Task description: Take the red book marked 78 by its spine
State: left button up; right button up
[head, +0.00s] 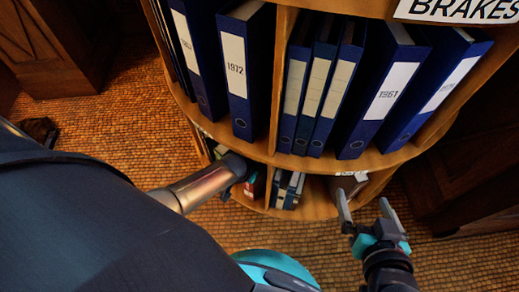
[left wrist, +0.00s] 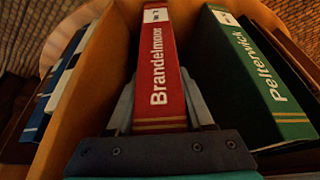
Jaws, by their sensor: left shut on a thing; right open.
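The red book (left wrist: 172,60) stands in a shelf compartment in the left wrist view, its spine lettered "Brandelmoor". A white label is at the spine's far end, its number too small to read surely. My left gripper (left wrist: 160,100) is shut on this spine, one grey finger along each side. In the head view my left arm reaches into the lower shelf tier. A small patch of red (head: 250,187) shows beside its end, and the left fingers are mostly hidden there. My right gripper (head: 364,210) is open and empty, in front of the lower tier at the right.
A green book (left wrist: 255,75) marked "Pelterwick" stands just right of the red one. A wooden divider (left wrist: 95,75) is at its left, with blue books beyond. Blue binders (head: 235,70) fill the upper tier of the round wooden shelf.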

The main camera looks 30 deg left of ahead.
pick_arm(q)
grip_shut()
jog(key=shift+w+r, duration=0.1)
jog(key=shift+w, duration=0.1)
dwell(0.3)
jog(key=shift+r, duration=0.1)
